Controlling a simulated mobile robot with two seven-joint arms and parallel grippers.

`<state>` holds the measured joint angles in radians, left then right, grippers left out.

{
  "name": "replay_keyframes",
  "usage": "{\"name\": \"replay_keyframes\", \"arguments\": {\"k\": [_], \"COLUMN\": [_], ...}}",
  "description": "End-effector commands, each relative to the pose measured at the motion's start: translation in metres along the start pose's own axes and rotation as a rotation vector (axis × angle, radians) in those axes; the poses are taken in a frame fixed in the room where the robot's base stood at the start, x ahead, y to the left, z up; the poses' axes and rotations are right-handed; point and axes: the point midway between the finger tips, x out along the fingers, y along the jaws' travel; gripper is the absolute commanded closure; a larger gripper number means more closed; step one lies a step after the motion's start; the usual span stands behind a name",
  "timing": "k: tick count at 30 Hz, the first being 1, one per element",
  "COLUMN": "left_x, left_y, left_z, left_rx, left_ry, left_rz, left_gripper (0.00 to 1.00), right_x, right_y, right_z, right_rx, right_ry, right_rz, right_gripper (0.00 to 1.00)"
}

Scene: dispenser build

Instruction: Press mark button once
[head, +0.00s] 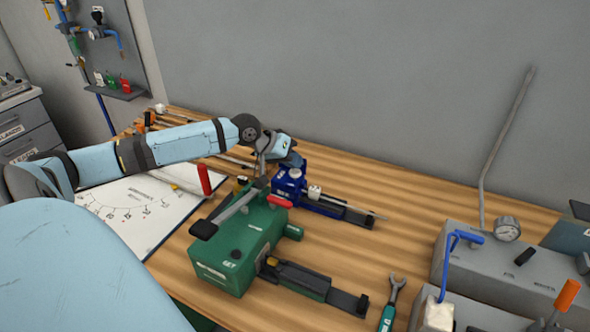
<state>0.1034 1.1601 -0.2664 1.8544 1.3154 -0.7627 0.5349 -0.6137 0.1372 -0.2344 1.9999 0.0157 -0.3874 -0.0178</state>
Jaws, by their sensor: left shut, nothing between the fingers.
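I cannot read which control is the mark button. My left gripper (262,181) reaches in from the left, over the back of the green box and beside the blue one. It is shut and empty, pointing down. The arm and box parts hide the exact contact, so I cannot tell whether it touches anything. My right gripper is out of view.
A white dial sheet (135,212) lies left of the green box. A dark slide (312,284) extends from the green box, with a wrench (392,301) to its right. Grey consoles (500,268) with a gauge (507,229) stand at right. Open table lies between.

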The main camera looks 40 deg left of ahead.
Motion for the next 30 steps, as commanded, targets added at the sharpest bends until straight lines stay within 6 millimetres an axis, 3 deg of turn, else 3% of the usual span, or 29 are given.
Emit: {"name": "replay_keyframes", "arguments": {"k": [30], "left_x": [0.011], "left_y": [-0.007], "left_z": [0.01], "left_rx": [-0.001], "left_ry": [-0.007], "left_rz": [-0.001], "left_gripper": [1.0], "right_x": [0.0], "right_y": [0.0], "right_z": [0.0], "right_rx": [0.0], "right_ry": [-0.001], "right_rz": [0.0], "right_gripper": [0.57]}}
